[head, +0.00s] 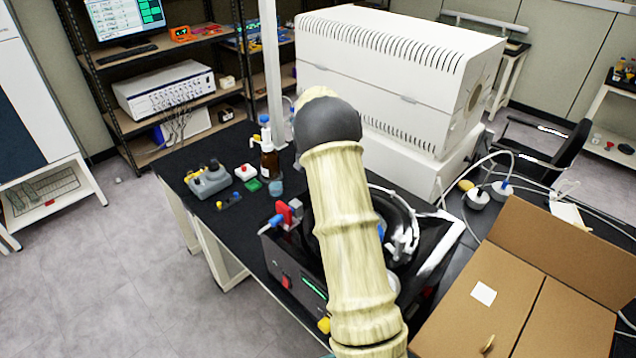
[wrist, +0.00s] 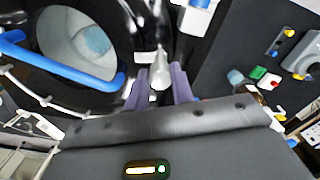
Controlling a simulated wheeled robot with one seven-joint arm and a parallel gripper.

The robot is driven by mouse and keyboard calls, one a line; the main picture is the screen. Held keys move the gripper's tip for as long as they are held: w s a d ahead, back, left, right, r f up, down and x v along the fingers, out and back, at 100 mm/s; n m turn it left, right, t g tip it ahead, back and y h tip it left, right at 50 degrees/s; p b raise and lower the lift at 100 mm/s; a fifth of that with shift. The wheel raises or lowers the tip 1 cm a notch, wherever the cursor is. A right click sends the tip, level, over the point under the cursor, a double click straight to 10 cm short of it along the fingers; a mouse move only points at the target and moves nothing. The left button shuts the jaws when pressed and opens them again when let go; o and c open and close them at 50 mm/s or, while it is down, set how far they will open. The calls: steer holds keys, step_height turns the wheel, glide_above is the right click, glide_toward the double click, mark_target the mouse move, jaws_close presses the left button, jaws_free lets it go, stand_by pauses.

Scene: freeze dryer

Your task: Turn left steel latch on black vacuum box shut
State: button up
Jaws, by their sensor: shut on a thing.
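The black vacuum box (head: 280,262) stands on the dark bench in the head view, partly covered by my own arm. In the wrist view the box (wrist: 20,98) fills the left, with a round opening and a curved blue handle (wrist: 100,82) beside it. A shiny steel latch (wrist: 160,57) stands near the box's edge, at the middle of the wrist view. My gripper (wrist: 161,80) has its two purple-grey fingers on either side of the latch and is shut on it. My arm hides the gripper and the latch in the head view.
A red part (head: 284,212) stands on the box's far corner. A brown bottle (head: 269,163) and a grey device (head: 209,180) are on the bench behind. A large white machine (head: 390,75) stands at the back.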

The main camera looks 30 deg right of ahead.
steer(key=o, duration=0.9)
steer(key=shift+w+d+r, duration=0.1)
steer(key=shift+w+r, duration=0.05)
steer(key=shift+r, duration=0.05)
steer(key=shift+o, duration=0.4)
steer(key=shift+f, duration=0.1)
step_height(320, 180, up, 17)
steer(key=b, duration=0.3)
steer(key=shift+r, duration=0.2)
